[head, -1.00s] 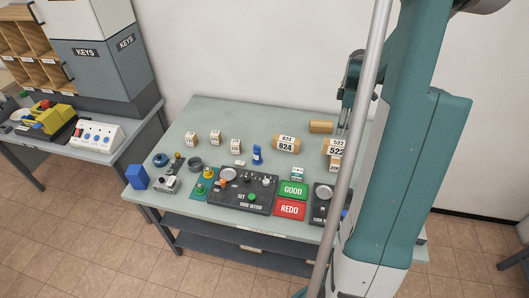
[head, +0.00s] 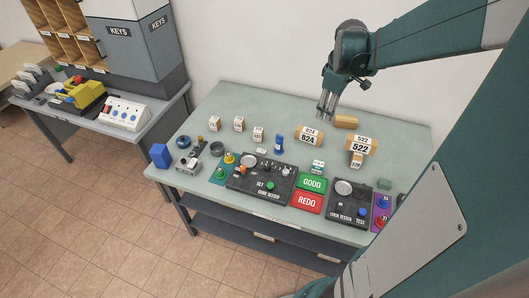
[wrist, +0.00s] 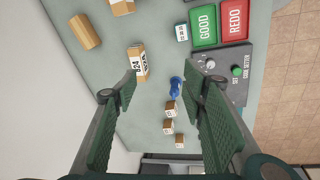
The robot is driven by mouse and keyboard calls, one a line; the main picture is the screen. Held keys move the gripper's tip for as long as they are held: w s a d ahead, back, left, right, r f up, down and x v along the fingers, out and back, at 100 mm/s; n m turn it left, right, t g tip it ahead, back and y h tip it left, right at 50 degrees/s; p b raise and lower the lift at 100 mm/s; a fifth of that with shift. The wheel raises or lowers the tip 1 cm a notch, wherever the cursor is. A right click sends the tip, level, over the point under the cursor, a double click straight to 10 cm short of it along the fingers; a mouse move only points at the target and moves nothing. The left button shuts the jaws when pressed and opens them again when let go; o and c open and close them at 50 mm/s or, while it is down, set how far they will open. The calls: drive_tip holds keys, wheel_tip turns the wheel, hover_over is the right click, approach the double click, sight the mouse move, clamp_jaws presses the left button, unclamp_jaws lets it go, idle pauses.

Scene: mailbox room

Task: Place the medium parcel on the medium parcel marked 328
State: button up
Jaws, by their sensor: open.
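My gripper (head: 327,108) is open and empty, held above the back of the table; its open fingers also show in the wrist view (wrist: 160,90). A tan parcel marked 824 (head: 309,135) lies below it, and it shows between and beyond the fingers in the wrist view (wrist: 138,64). A tan parcel marked 522 (head: 361,145) lies to the right. A plain tan parcel (head: 346,122) lies behind them, with no number visible. Three small white-labelled boxes (head: 215,123) (head: 239,124) (head: 258,134) stand to the left; their numbers are too small to read. I cannot make out 328 on any parcel.
The grey-green table (head: 240,100) is bare along its back left. A blue stamp (head: 279,145) stands among the parcels. The code-setter panel (head: 262,182), green GOOD pad (head: 312,184), red REDO pad (head: 307,202) and lock tester (head: 350,208) line the front. A small box (head: 356,161) touches the 522 parcel.

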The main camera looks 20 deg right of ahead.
drive_tip(key=s+a+r+m+t, duration=0.1)
drive_tip(key=s+a, duration=0.3)
drive_tip(key=a, duration=0.6)
drive_tip(key=s+a+r+m+t, duration=0.2)
drive_tip(key=s+a, duration=0.3)
drive_tip(key=a, duration=0.6)
drive_tip(key=s+a+r+m+t+y, duration=0.1)
drive_tip(key=s+a, duration=0.4)
drive_tip(key=a, duration=0.6)
drive_tip(key=shift+a+r+m+t, duration=0.15)
drive_tip(key=shift+r+m+t, duration=0.45)
drive_tip(key=shift+r+m, duration=0.35)
